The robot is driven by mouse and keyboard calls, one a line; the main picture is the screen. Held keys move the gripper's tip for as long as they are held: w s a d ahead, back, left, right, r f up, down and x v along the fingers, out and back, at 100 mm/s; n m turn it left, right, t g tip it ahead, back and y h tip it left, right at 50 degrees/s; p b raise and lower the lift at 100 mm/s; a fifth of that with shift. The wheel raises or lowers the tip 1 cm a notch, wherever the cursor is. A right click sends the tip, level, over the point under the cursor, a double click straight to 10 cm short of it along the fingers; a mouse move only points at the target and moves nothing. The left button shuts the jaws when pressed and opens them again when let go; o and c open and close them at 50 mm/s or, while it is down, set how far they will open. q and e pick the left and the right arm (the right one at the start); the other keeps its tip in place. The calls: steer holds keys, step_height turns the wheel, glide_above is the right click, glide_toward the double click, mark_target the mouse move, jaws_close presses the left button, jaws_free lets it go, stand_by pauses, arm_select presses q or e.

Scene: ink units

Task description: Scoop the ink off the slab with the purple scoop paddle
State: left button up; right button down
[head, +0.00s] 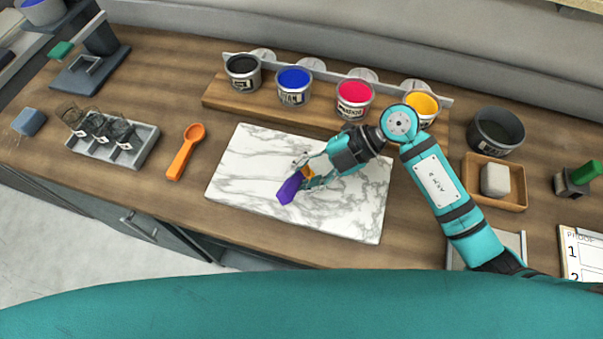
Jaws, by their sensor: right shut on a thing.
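The white marble slab (250,160) lies on the wooden counter in the middle of the head view. My right gripper (308,176) is over the slab, shut on the purple scoop paddle (290,188). The paddle points down and to the left, its lower end close to the slab; I cannot tell whether it touches. A small yellow-orange patch (308,172) shows between the fingers and the paddle; I cannot tell whether it is ink on the slab or on the paddle. My left gripper is not in view.
Black, blue, red and yellow ink tins (294,86) stand on a wooden riser behind the slab. An orange scoop (186,150) and a grey tray of glass jars (140,150) lie left. A dark pot (495,131) and a wooden tray with a pale block (495,180) stand right.

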mark_target(301, 181)
steer(key=shift+r+p, duration=2.5)
steer(key=shift+r, duration=0.2)
